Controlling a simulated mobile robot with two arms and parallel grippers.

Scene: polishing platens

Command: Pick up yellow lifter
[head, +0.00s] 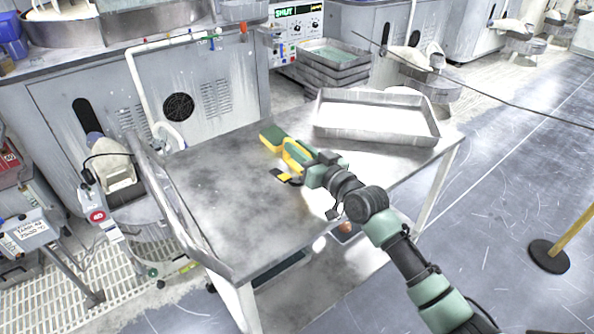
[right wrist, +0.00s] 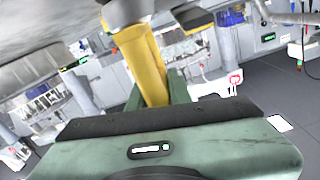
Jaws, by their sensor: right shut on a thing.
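The yellow lifter (head: 272,141) is over the worn metal table, left of the metal tray, with yellow sides and a dark green part. My right gripper (head: 299,160) reaches in from the lower right and is shut on the lifter. In the right wrist view, a yellow bar of the lifter (right wrist: 147,68) stands out just beyond the green gripper body. The finger contact is partly hidden. I cannot tell whether the lifter touches the table. My left gripper is in neither view.
A shallow metal tray (head: 375,134) stands on the back right of the table (head: 215,195). A small black and yellow item (head: 286,177) lies near my right gripper. The table's left and front areas are bare. A polishing machine (head: 195,90) stands behind.

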